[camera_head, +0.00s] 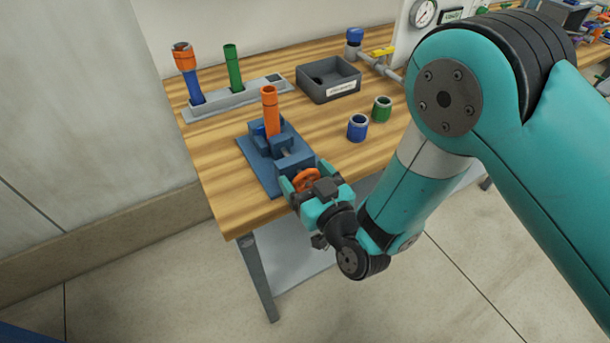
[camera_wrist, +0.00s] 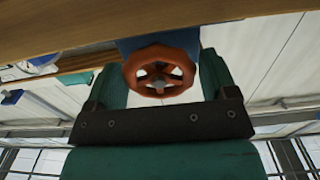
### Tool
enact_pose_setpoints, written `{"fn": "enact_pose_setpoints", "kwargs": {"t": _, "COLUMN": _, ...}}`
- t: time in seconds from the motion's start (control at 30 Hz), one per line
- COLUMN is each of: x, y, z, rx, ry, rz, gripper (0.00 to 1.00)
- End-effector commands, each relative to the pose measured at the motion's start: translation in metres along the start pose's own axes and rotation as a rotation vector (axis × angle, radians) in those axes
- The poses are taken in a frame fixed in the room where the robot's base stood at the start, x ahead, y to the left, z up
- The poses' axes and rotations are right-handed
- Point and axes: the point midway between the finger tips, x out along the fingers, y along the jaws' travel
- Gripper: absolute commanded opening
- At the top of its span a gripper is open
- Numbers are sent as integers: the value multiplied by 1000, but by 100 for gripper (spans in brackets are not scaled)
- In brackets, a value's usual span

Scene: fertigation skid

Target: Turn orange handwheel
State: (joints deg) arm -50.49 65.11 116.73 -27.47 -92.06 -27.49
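The orange handwheel (camera_head: 307,180) is on the front of a blue vise-like fixture (camera_head: 262,176) at the bench edge. An orange pipe (camera_head: 271,112) stands upright in the fixture. My gripper (camera_head: 306,181) reaches the wheel from the front, one teal finger on each side of it. In the wrist view, the spoked wheel (camera_wrist: 160,72) fills the gap between the fingers of my gripper (camera_wrist: 163,76), and its rim appears to meet both. The exact contact is partly hidden.
The wooden bench (camera_head: 215,180) holds a grey rack (camera_head: 240,98) with blue and green pipes, a dark bin (camera_head: 328,80), and blue (camera_head: 357,128) and green (camera_head: 381,109) couplings. A valve pipe with a yellow handle (camera_head: 383,52) and a gauge (camera_head: 423,12) are behind. The floor in front is clear.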

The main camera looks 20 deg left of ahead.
Motion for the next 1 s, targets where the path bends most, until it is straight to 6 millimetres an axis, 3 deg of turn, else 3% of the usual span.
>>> {"fn": "enact_pose_setpoints", "kwargs": {"t": 0.03, "x": 0, "y": 0, "z": 0, "rx": 0, "ry": 0, "rz": 0, "gripper": 67}}
{"fn": "enact_pose_setpoints", "kwargs": {"t": 0.13, "x": 0, "y": 0, "z": 0, "rx": 0, "ry": 0, "rz": 0, "gripper": 44}}
{"fn": "enact_pose_setpoints", "kwargs": {"t": 0.17, "x": 0, "y": 0, "z": 0, "rx": 0, "ry": 0, "rz": 0, "gripper": 41}}
{"fn": "enact_pose_setpoints", "kwargs": {"t": 0.3, "x": 0, "y": 0, "z": -2, "rx": -23, "ry": 0, "rz": 0, "gripper": 41}}
{"fn": "enact_pose_setpoints", "kwargs": {"t": 0.6, "x": 0, "y": -2, "z": -1, "rx": -263, "ry": -1, "rz": -1, "gripper": 41}}
{"fn": "enact_pose_setpoints", "kwargs": {"t": 0.9, "x": 0, "y": -2, "z": 0, "rx": -277, "ry": 0, "rz": 0, "gripper": 41}}
{"fn": "enact_pose_setpoints", "kwargs": {"t": 0.93, "x": 0, "y": -2, "z": 0, "rx": -277, "ry": 0, "rz": 0, "gripper": 71}}
{"fn": "enact_pose_setpoints", "kwargs": {"t": 1.0, "x": 0, "y": -2, "z": 0, "rx": -277, "ry": 0, "rz": 0, "gripper": 87}}
